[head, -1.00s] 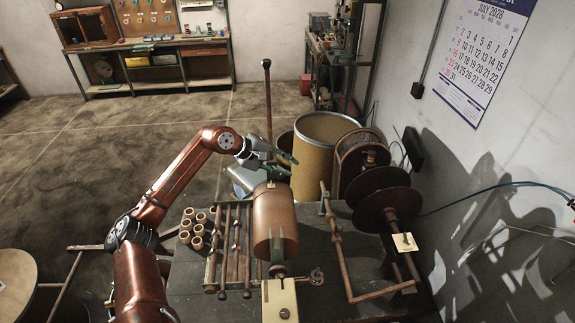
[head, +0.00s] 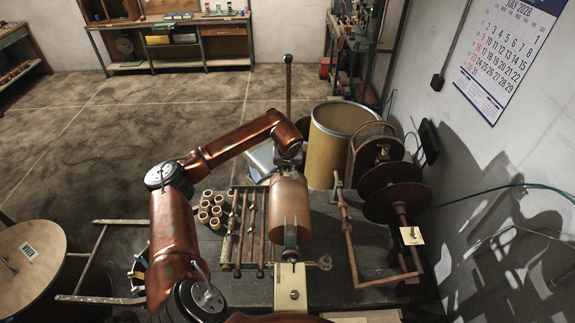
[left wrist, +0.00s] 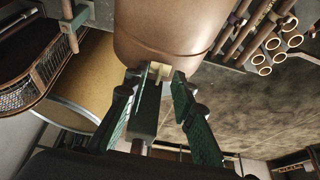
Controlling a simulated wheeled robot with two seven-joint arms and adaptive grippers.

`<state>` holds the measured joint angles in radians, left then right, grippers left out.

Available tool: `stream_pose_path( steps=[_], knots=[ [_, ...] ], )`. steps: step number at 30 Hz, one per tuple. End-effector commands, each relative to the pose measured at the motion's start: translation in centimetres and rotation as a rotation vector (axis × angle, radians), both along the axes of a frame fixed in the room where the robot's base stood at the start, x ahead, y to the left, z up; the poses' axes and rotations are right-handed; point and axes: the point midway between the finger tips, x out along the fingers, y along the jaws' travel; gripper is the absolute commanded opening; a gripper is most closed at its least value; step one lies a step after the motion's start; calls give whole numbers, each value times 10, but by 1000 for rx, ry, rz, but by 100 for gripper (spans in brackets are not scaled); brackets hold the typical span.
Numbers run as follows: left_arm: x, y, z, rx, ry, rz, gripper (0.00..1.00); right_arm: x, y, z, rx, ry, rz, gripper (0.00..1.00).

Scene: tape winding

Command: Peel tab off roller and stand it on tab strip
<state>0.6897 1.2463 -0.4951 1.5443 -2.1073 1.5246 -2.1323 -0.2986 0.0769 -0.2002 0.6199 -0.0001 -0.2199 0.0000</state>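The roller (head: 289,210) is a smooth tan-brown cylinder lying on its mount on the dark bench. In the left wrist view the roller (left wrist: 170,30) fills the top middle. A small cream tab (left wrist: 159,72) shows at its lower edge. My left gripper (head: 287,165) is at the far end of the roller, partly hidden. In the left wrist view my left gripper (left wrist: 158,78) has two green fingers apart, with the tab between their tips; contact cannot be told. A strip named as the tab strip cannot be told for sure. My right gripper is not in view.
A cream plate with a knob (head: 291,284) is at the roller's near end. Several short tubes (head: 212,205) stand left of rods (head: 240,240). Dark discs (head: 391,190) and a metal frame (head: 349,240) are on the right. A tan drum (head: 335,150) stands behind.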

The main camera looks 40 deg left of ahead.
Motion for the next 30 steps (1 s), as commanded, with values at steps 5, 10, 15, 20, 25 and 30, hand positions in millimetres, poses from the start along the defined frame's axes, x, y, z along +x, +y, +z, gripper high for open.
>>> stream_pose_path(
  steps=[5, 10, 15, 20, 25, 30],
  knots=[
    [3, 2, -9, -1, 0, -1, 24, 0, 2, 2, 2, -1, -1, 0],
    [3, 2, -10, 0, 0, -1, 24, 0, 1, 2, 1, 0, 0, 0],
    [3, 2, -10, -1, -1, -1, 17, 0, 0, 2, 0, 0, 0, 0],
    [3, 2, -10, -1, -1, -1, 6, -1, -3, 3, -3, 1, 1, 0],
    [3, 2, -10, -1, -1, -1, 0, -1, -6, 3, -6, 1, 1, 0],
    [3, 2, -10, -1, -1, -1, 0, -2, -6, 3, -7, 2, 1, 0]
  ],
)
